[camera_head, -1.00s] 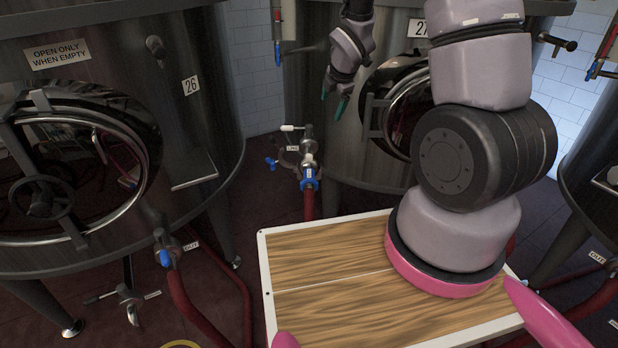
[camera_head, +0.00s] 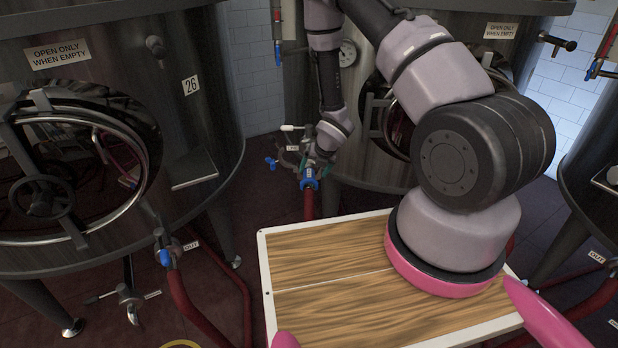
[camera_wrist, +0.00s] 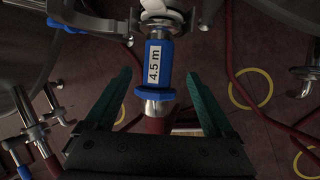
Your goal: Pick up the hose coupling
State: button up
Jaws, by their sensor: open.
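The hose coupling (camera_wrist: 157,70) is blue with a "4.5 m" label. In the wrist view it stands out ahead between my two green fingers, joined to a metal fitting above and a red hose (camera_wrist: 157,124) below. In the head view the coupling (camera_head: 310,178) sits on the valve of the middle tank, with the red hose hanging from it. My gripper (camera_wrist: 157,88) is open, one finger on each side of the coupling, with gaps visible on both sides. In the head view my gripper (camera_head: 316,162) is at the coupling and partly hides the valve.
Tank 26 (camera_head: 190,130) stands at the left with its own blue-handled outlet (camera_head: 165,257) and hose. The middle tank (camera_head: 372,190) is close behind my gripper. Yellow rings (camera_wrist: 250,90) mark the dark red floor. A wood-topped board (camera_head: 330,265) lies in front.

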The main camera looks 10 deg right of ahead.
aim_at(311, 174)
jog(key=x, duration=0.5)
jog(key=shift+w+a, duration=0.1)
jog(key=shift+r, duration=0.1)
grip_shut()
